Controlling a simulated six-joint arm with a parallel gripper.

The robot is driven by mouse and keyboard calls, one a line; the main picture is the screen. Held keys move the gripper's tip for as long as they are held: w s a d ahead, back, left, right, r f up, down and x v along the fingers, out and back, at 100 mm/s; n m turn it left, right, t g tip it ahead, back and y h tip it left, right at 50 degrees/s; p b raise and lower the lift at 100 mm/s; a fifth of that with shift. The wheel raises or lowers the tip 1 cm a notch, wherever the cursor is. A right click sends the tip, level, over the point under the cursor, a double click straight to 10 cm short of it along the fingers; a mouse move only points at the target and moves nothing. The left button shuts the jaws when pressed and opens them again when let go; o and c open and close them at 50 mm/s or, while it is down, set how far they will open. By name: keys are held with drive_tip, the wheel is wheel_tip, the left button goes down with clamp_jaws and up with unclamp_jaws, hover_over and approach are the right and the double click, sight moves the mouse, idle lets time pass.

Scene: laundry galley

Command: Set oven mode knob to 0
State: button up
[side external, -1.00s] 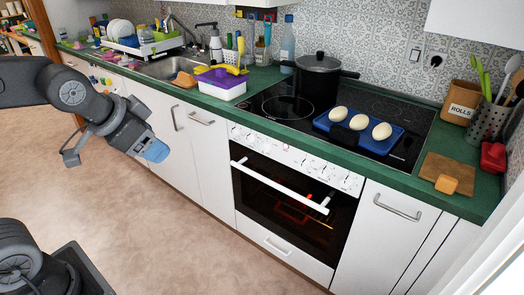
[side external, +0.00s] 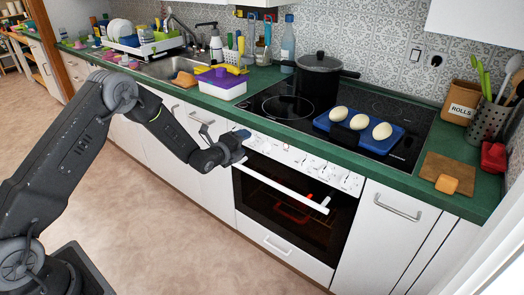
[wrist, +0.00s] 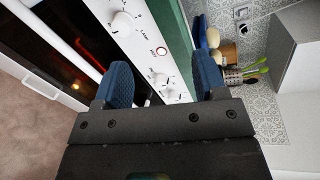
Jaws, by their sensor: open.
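The oven (side external: 292,199) has a white control panel (side external: 305,162) with several white knobs along its top front. My gripper (side external: 237,143) is at the left end of this panel in the side view and covers part of it. In the wrist view my gripper (wrist: 163,75) is open, with its two blue fingers apart and nothing held between them. A large white knob (wrist: 122,24) lies beyond the left finger.
A white oven door handle (side external: 279,187) projects below the panel. The green counter (side external: 220,102) overhangs above it. On the hob are a black pot (side external: 317,75) and a blue tray (side external: 325,123) with eggs. The floor in front (side external: 180,240) is clear.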

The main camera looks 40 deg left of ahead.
sight(263, 149)
wheel_tip(263, 149, down, 10)
drive_tip(key=s+m+t, duration=0.2)
drive_tip(key=m, duration=0.2)
drive_tip(key=shift+h, duration=0.3)
drive_tip(key=w, duration=1.4)
drive_tip(key=shift+a+f, duration=0.1)
drive_tip(key=shift+a, duration=0.3)
drive_tip(key=c, duration=0.9)
